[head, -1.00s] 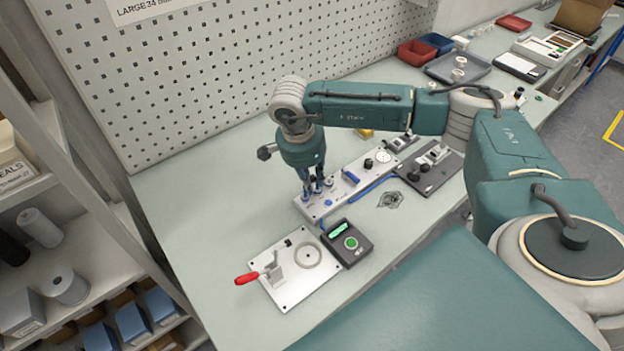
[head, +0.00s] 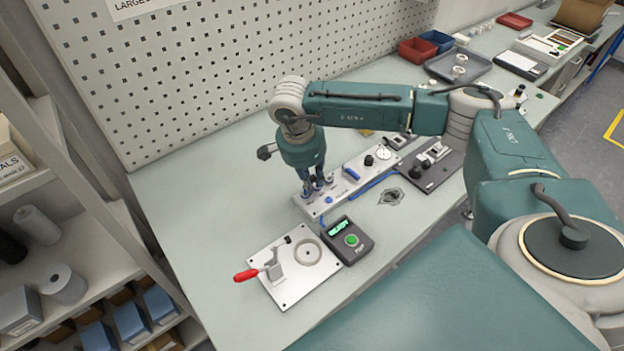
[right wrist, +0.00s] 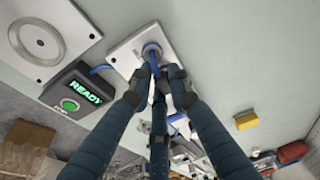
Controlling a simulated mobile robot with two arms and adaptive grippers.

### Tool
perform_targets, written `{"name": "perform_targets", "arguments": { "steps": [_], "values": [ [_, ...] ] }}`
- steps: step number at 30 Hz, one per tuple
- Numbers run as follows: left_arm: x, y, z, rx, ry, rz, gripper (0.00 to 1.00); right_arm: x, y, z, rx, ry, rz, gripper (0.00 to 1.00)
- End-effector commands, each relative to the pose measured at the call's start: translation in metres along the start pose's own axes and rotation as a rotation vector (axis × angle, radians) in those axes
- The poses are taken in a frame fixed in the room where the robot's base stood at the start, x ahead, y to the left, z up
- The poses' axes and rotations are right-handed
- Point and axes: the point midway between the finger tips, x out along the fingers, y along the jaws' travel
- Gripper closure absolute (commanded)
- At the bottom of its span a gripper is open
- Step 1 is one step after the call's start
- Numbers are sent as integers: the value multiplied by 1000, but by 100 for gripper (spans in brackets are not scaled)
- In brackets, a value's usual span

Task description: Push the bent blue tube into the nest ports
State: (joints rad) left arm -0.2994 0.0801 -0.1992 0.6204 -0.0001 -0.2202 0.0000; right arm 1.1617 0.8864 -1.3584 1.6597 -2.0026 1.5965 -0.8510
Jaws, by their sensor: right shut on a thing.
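The nest (head: 341,196) is a long silver plate with ports and small blue and black parts, lying at the middle of the bench. My right gripper (head: 316,188) points down over the nest's near left end. In the right wrist view its fingers (right wrist: 160,76) are shut on the bent blue tube (right wrist: 153,59), whose visible part stands at a round port ring (right wrist: 151,47) on the plate. The fingers hide most of the tube, so I cannot tell how deep it sits. My left gripper is out of view.
A black control box (head: 352,248) with a green button shows READY near the nest. A silver plate (head: 290,282) with a red-handled clamp lies in front left. A dark fixture (head: 437,171) stands to the right. The bench at left is clear; a pegboard (head: 240,70) rises behind.

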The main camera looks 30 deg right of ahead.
Motion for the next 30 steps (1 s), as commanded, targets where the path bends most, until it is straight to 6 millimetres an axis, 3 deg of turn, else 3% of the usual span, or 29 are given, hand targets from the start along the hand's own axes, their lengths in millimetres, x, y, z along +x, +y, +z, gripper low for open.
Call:
{"name": "perform_targets", "arguments": {
  "steps": [2, 3, 6, 17, 30],
  "values": [
    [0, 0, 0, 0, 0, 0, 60, 1, 0, 0, -1, 0, 1, 100],
    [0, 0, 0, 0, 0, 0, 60, 1, 0, 0, -1, 0, 2, 74],
    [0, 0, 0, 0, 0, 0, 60, 1, 0, 0, -1, -1, 2, 60],
    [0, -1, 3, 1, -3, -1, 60, -6, 0, 0, 0, -1, 0, 60],
    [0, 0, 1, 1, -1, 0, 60, -90, -1, 0, -1, -1, -2, 60]
  ]
}}
